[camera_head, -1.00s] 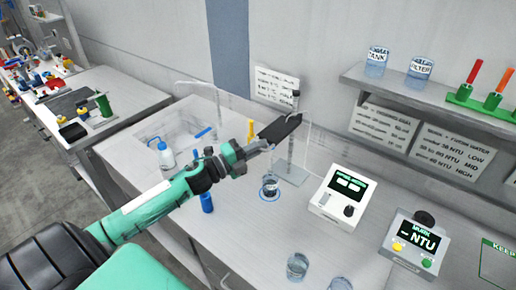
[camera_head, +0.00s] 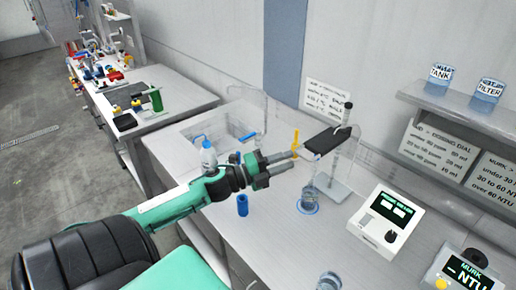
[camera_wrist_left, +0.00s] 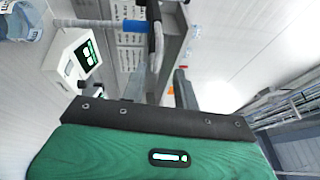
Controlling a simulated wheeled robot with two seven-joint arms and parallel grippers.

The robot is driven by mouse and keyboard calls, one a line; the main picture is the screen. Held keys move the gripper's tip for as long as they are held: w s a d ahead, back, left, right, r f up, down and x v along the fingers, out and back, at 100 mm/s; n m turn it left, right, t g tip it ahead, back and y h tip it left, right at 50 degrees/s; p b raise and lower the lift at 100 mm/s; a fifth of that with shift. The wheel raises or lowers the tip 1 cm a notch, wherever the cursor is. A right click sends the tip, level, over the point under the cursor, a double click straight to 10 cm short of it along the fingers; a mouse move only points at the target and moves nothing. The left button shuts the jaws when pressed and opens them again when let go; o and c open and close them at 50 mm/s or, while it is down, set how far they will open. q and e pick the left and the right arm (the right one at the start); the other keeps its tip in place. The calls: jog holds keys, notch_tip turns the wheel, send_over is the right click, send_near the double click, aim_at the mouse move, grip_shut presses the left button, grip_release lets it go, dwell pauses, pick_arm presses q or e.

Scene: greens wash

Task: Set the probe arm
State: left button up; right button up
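The probe stand (camera_head: 338,178) stands upright on the bench with a clear post and a flat black arm (camera_head: 327,140) reaching left from it. An upright yellow piece (camera_head: 295,141) shows just left of the black arm's end. A clear beaker (camera_head: 308,202) stands below, in front of the stand's base. My left gripper (camera_head: 293,161) is at the yellow piece, just short of the black arm. Its two fingers are apart in the left wrist view (camera_wrist_left: 160,92), with nothing clearly held; contact with the yellow piece cannot be told. My right gripper is out of view.
A white meter (camera_head: 385,222) and a grey NTU unit (camera_head: 462,270) stand to the right. Another beaker (camera_head: 328,281) is at the front. A wall shelf (camera_head: 455,100) holds labelled glasses.

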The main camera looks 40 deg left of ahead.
pick_arm(q)
jog(key=b+v, duration=0.2)
jog(key=v, duration=0.6)
dwell(0.4)
